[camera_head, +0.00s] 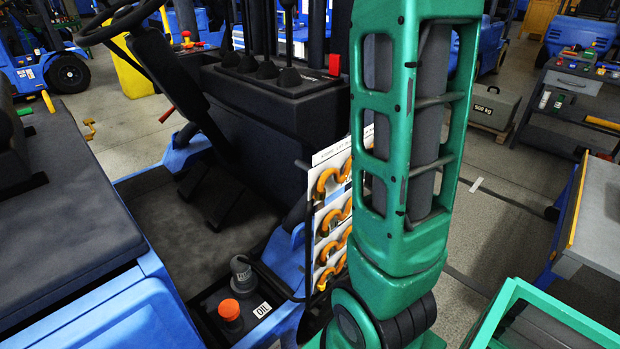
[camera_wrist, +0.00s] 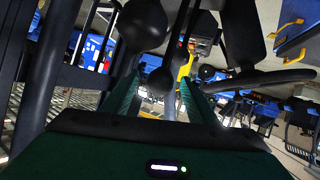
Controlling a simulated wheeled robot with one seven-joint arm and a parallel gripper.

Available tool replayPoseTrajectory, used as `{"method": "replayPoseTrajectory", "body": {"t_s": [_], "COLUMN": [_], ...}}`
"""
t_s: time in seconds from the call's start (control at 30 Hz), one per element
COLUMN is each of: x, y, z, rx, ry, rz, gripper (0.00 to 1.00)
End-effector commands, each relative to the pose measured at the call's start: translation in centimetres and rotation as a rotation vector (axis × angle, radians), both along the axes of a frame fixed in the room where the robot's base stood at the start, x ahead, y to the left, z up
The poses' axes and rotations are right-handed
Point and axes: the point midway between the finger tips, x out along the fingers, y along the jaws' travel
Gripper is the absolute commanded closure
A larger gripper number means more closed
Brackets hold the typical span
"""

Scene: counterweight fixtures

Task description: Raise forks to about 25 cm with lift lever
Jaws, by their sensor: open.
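I cannot tell by any label which is the lift lever. My gripper (camera_wrist: 160,78) shows in the wrist view, its two green fingers apart. A dark round knob (camera_wrist: 160,82) appears between the fingers; contact cannot be told. A larger dark knob (camera_wrist: 142,25) is above it. In the head view my gripper is out of sight, and the forks are not seen.
The steering wheel (camera_head: 120,24) is left of the console; its rim also shows in the wrist view (camera_wrist: 262,78). A red switch (camera_head: 335,64) sits at the console's right end. A grey-topped bench (camera_head: 600,210) is at right.

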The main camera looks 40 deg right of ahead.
Motion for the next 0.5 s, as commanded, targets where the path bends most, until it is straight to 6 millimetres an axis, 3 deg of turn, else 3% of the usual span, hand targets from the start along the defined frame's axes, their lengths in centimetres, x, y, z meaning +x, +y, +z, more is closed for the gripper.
{"method": "replayPoseTrajectory", "body": {"t_s": [0.5], "x": [-5.3], "y": [2.2], "z": [2.8], "rx": [0.0], "ry": [-0.003], "rz": [0.0], "gripper": [0.47]}}
